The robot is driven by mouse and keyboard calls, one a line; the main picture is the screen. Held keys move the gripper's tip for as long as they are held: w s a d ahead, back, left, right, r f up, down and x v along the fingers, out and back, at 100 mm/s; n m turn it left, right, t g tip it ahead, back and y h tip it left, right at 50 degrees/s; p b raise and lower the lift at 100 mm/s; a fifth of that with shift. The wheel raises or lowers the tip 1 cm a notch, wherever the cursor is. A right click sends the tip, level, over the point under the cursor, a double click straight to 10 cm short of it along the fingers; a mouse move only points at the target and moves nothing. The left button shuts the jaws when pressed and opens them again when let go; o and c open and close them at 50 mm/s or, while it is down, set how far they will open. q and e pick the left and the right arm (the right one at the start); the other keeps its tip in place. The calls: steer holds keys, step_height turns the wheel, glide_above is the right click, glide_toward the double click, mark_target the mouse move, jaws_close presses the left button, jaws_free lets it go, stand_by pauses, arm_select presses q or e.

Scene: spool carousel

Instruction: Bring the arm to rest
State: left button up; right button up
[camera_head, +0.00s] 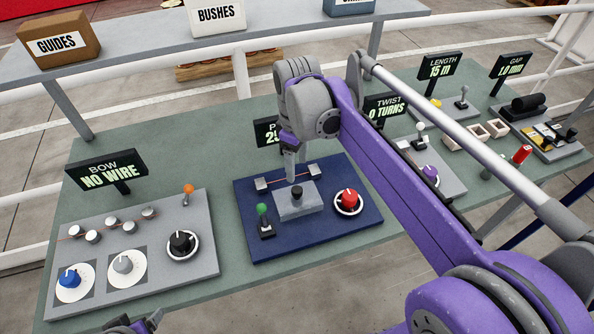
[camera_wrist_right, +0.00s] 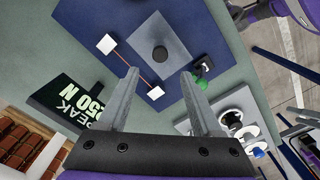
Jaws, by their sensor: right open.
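My right arm, purple and grey, reaches from the lower right across the bench. Its gripper (camera_head: 291,165) points down over the back of a dark blue panel (camera_head: 320,235). In the right wrist view the right gripper (camera_wrist_right: 159,73) is open, with nothing between its two grey fingers. Beyond the fingers are the blue panel, a red wire between two pale blocks, and a dark knob (camera_wrist_right: 160,53). The gap between fingertips and panel is hard to judge. A dark part of my left gripper (camera_head: 137,324) shows at the bottom edge; its jaws are mostly cut off.
A grey panel (camera_head: 205,215) with knobs and a "NO WIRE" sign (camera_head: 106,172) is at left. The blue panel has a red knob (camera_head: 348,200) and a green-topped lever (camera_head: 263,212). A shelf (camera_head: 150,45) with boxes runs behind. More panels stand at right.

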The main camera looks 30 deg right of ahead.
steer(key=shift+r, duration=0.1)
stand_by(0.5)
steer(key=s+a+f+m+t, duration=0.2)
steer(key=s+f, duration=0.1)
steer(key=s+a+f+m+t, duration=0.1)
steer(key=s+a+f+m, duration=0.1)
steer(key=s+a+f, duration=0.1)
steer(key=s+a+f+m+t, duration=0.1)
steer(key=s+a+f+t, duration=0.1)
steer(key=s+a+f, duration=0.1)
steer(key=shift+s+a+f+m+t, duration=0.1)
steer(key=shift+s+f+m+t, duration=0.25)
steer(key=shift+s+f, duration=0.6)
steer(key=shift+s+a+f+m, duration=0.1)
steer(key=shift+f+m, duration=0.15)
steer(key=shift+f, duration=0.05)
